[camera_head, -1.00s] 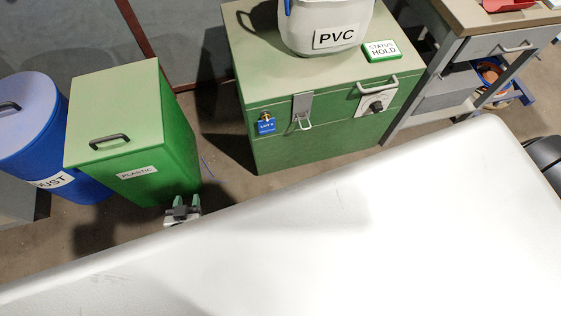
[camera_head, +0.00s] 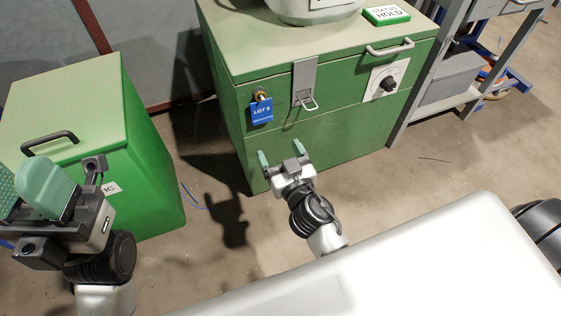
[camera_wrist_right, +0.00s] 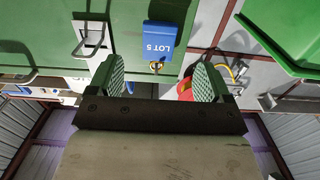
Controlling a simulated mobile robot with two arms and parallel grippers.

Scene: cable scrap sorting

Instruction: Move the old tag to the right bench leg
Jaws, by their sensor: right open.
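The blue tag marked LOT 5 (camera_head: 262,112) hangs from a brass-coloured fitting on the front of the green chest (camera_head: 350,128). It also shows upside down in the right wrist view (camera_wrist_right: 160,38), ahead of and between my fingertips. My right gripper (camera_head: 281,153) is open and empty, below and slightly right of the tag, apart from it. Its green fingers also show in the wrist view (camera_wrist_right: 158,74). My left gripper (camera_head: 25,190) is open at the left edge, in front of the green bin. Grey bench legs stand at right, a nearer one (camera_head: 421,80) and one farther right (camera_head: 506,52).
A metal hasp (camera_head: 304,84), a handle (camera_head: 390,47) and a dial plate (camera_head: 385,80) stick out from the chest front. A STATUS HOLD sign (camera_head: 387,14) lies on the lid. The green bin (camera_head: 150,170) stands left. Floor between bin and chest is clear.

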